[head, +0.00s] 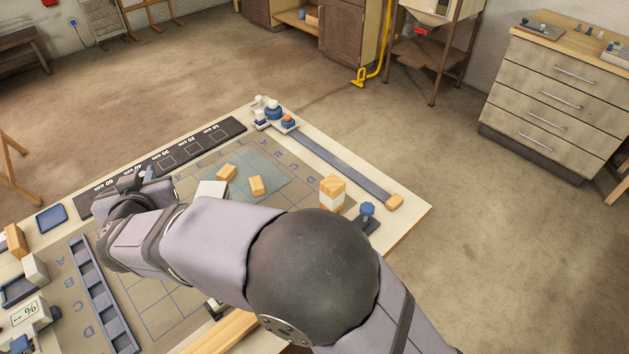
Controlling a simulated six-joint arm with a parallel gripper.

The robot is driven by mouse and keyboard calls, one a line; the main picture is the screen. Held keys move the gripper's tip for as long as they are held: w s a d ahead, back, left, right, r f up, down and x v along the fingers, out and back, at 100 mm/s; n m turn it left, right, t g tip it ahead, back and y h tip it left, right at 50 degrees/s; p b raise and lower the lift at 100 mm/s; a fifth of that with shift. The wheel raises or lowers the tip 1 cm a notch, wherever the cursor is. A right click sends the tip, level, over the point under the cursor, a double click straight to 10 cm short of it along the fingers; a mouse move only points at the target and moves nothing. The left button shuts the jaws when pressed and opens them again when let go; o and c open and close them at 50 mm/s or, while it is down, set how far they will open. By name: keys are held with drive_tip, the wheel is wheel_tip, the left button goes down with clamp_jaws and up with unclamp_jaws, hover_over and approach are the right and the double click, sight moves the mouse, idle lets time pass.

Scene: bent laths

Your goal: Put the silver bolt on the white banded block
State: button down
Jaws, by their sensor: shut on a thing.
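The white banded block (331,199) stands upright near the right side of the table, pale wood with a white band around its middle. My gripper (140,178) is over the left part of the table, beside the dark scale strip. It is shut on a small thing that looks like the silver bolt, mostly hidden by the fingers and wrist. No other silver bolt shows clearly. My gripper is well to the left of the banded block, with my forearm stretching across the table between.
A blue knob (367,209) stands right of the banded block. A blue slotted rack (96,290) lies at the left. A metal bar (340,170) runs along the right edge.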

drive_tip(key=r, duration=0.6)
drive_tip(key=shift+w+d+r, duration=0.25)
drive_tip(key=shift+w+r, duration=0.05)
drive_tip(key=w+d+r+m+h+p, duration=0.1)
drive_tip(key=w+d, duration=0.5)
drive_tip(key=m+t+h+p, duration=0.1)
drive_tip(key=m+h+p, duration=0.2)
drive_tip(key=h, duration=0.1)
hover_over(333, 182)
wheel_tip(333, 182, down, 6)
drive_tip(key=shift+w+f+p, duration=0.1)
drive_tip(key=shift+f+p, duration=0.75)
drive_tip(key=shift+f, duration=4.4)
drive_tip(key=shift+f, duration=0.15)
